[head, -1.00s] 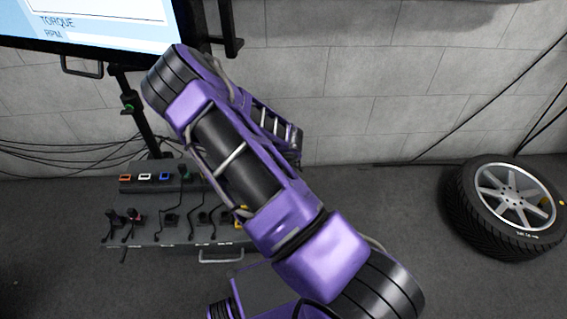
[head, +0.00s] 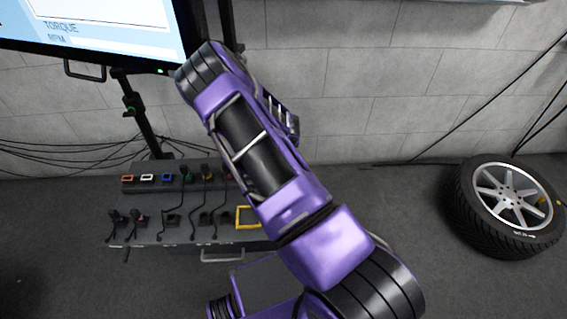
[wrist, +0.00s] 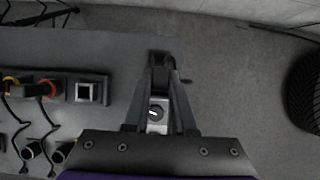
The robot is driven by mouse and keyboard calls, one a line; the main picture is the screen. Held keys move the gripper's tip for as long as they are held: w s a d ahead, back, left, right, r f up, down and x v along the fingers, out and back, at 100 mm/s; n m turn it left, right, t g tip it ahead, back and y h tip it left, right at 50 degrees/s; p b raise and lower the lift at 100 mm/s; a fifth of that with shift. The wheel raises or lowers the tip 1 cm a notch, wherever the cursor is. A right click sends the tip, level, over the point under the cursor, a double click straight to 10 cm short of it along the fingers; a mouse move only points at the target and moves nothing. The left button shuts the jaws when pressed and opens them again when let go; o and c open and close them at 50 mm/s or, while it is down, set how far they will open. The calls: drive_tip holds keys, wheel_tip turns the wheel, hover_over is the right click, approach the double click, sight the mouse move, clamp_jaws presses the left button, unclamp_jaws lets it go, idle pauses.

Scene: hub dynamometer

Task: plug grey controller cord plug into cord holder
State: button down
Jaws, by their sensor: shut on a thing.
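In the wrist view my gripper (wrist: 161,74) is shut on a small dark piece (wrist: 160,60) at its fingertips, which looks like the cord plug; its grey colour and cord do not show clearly. In the head view my arm hides the gripper and plug. The panel (head: 185,236) has plugs and dark holders (head: 172,218) along its front row, with a yellow square frame (head: 247,216) at the right end. I cannot tell which is the cord holder.
A pale-rimmed square socket (wrist: 87,92) stands right of a red-ringed one (wrist: 48,88). Orange, white and blue sockets line the panel's back left in the head view. Loose cords cross the panel. A wheel (head: 510,207) lies at right. A monitor (head: 95,30) stands at upper left.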

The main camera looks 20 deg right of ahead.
drive_tip(key=w+p, duration=0.1)
drive_tip(key=w, duration=0.1)
drive_tip(key=w+d+p, duration=0.1)
drive_tip(key=w, duration=0.1)
drive_tip(key=shift+d, duration=0.2)
idle(0.5)
drive_tip(key=shift+f+b, duration=1.55)
drive_tip(key=shift+f, duration=0.3)
drive_tip(key=shift+f, duration=0.15)
drive_tip(key=shift+f+b, duration=1.1)
drive_tip(key=shift+f, duration=0.25)
drive_tip(key=c, duration=0.7)
unclamp_jaws()
drive_tip(key=shift+o, duration=0.2)
